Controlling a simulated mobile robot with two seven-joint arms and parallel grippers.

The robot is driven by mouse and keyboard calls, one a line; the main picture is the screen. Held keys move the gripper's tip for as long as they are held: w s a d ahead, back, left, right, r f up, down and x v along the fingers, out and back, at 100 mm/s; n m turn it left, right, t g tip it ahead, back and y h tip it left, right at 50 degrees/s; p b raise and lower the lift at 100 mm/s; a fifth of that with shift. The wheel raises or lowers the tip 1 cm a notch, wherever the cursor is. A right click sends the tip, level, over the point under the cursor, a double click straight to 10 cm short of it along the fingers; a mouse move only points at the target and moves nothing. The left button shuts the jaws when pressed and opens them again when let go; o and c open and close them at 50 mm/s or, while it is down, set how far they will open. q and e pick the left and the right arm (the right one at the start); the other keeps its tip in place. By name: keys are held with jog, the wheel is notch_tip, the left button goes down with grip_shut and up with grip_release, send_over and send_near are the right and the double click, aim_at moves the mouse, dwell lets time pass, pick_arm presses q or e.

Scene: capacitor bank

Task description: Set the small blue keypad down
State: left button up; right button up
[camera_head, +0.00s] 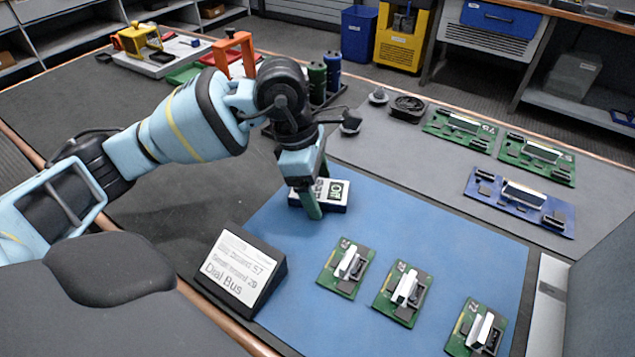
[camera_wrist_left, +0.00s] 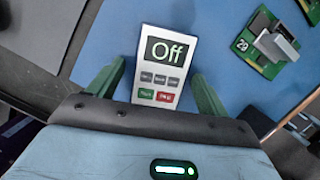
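A small keypad (camera_head: 337,194) with a white face and a dark display lies on the blue mat (camera_head: 405,228); I see no blue on its face. In the left wrist view the keypad (camera_wrist_left: 158,75) shows "Off" above grey, green and red keys. My left gripper (camera_head: 314,192) points down over it. In the left wrist view its green fingers (camera_wrist_left: 158,68) stand apart on both sides of the keypad, with a gap on the left side. The right fingertip is close to the keypad's edge; contact is unclear. In the head view the gripper covers part of the keypad. My right gripper is not seen.
A tilted sign (camera_head: 238,268) reading "Dial Bus" stands at the mat's left corner. Several green boards, such as this one (camera_head: 343,268), lie on the mat's near side. A blue board (camera_head: 520,201) lies on the grey mat behind. Blue and green cylinders (camera_head: 332,72) stand behind the arm.

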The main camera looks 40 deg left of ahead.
pick_arm(q)
jog(key=shift+a+r, duration=0.1)
jog(key=shift+r, duration=0.3)
jog(key=p+v, duration=0.2)
jog(key=v, duration=0.9)
jog(key=shift+r, duration=0.25)
jog(key=shift+a, duration=0.1)
dwell(1.1)
